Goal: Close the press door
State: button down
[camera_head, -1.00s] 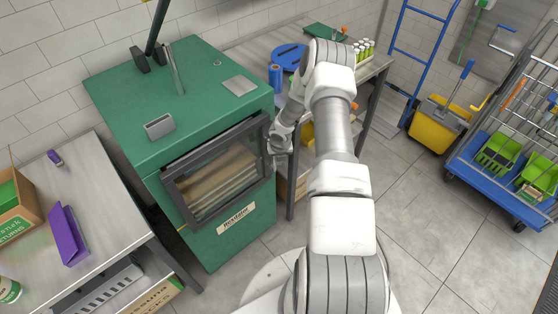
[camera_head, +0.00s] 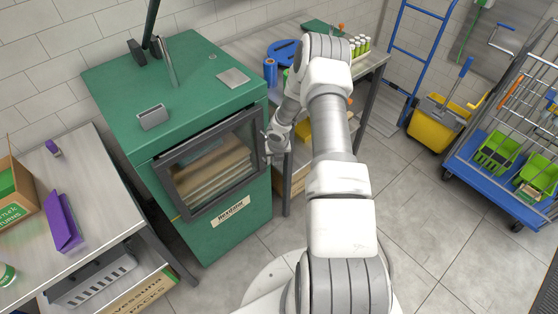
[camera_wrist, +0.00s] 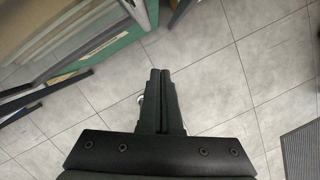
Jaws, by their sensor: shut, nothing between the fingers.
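The press (camera_head: 225,215) is a green cabinet with a dark-framed glass door (camera_head: 215,195) on its front. Pale slabs show through the glass. The door lies close against the cabinet front; I cannot tell whether it is fully closed. My gripper (camera_head: 268,152) is at the door's right edge, its fingers mostly hidden by the wrist. In the wrist view my gripper (camera_wrist: 161,72) is shut and empty, pointing past the floor tiles. There the door (camera_wrist: 60,30) and a green strip of the press (camera_wrist: 108,50) show at upper left, apart from the fingertips.
A steel table (camera_head: 95,215) with a purple box (camera_head: 65,222) stands left of the press. A workbench (camera_head: 375,68) stands behind my arm. A yellow mop bucket (camera_head: 435,122) and blue cart (camera_head: 480,180) are at right. The floor between is clear.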

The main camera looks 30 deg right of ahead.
jog(key=d+v, duration=0.1)
jog(key=v, duration=0.9)
jog(key=shift+s, duration=0.2)
